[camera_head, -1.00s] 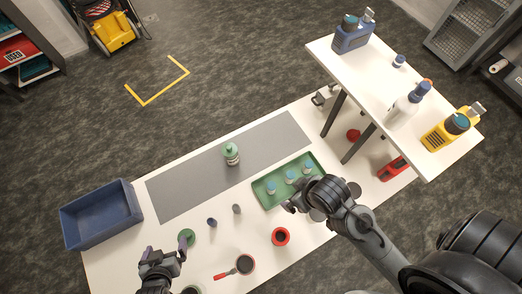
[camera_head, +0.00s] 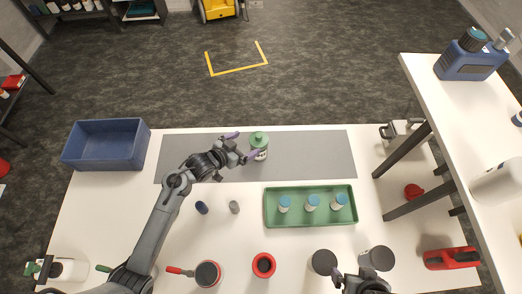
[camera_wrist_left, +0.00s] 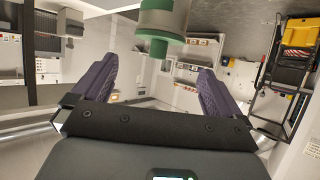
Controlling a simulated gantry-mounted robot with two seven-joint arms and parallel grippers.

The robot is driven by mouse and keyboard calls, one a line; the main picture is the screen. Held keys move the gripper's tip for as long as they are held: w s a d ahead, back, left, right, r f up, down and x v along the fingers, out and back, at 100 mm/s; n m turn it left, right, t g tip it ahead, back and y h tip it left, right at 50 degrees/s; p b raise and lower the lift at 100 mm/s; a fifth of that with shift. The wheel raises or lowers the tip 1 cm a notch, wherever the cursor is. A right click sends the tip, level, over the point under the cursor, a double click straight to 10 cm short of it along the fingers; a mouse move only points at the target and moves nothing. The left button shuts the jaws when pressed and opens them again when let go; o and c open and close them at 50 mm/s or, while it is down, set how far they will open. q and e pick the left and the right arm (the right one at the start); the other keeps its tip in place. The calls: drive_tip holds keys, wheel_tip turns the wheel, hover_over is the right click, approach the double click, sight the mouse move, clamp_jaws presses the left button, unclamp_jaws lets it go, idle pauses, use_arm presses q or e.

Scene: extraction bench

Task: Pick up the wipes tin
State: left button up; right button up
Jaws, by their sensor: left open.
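The wipes tin (camera_head: 259,147), green-lidded with a pale label, stands upright on the grey mat (camera_head: 305,155). My left gripper (camera_head: 241,146) is open beside the tin, its purple fingers pointing at it from the left. In the left wrist view, the tin (camera_wrist_left: 160,28) shows at the top, cut off by the frame edge, beyond and between the open fingers of the left gripper (camera_wrist_left: 155,78). I cannot tell whether a finger touches it. My right gripper (camera_head: 358,282) is at the bottom edge, away from the tin; its jaw state is unclear.
A green tray (camera_head: 296,219) with three blue-capped vials lies right of my left arm. A blue bin (camera_head: 106,146) stands at the left. A red-rimmed cup (camera_head: 264,265) and dark cylinders sit in front. A raised white shelf (camera_head: 445,115) stands at right.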

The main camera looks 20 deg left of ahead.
sight(256, 139)
use_arm(q)
drive_tip(key=shift+b+x, duration=0.5)
drive_tip(key=shift+x, duration=3.8)
drive_tip(key=shift+s+d+f, duration=0.1)
drive_tip(key=shift+s, duration=0.05)
drive_tip(key=shift+c, duration=0.5)
drive_tip(key=c, duration=1.2)
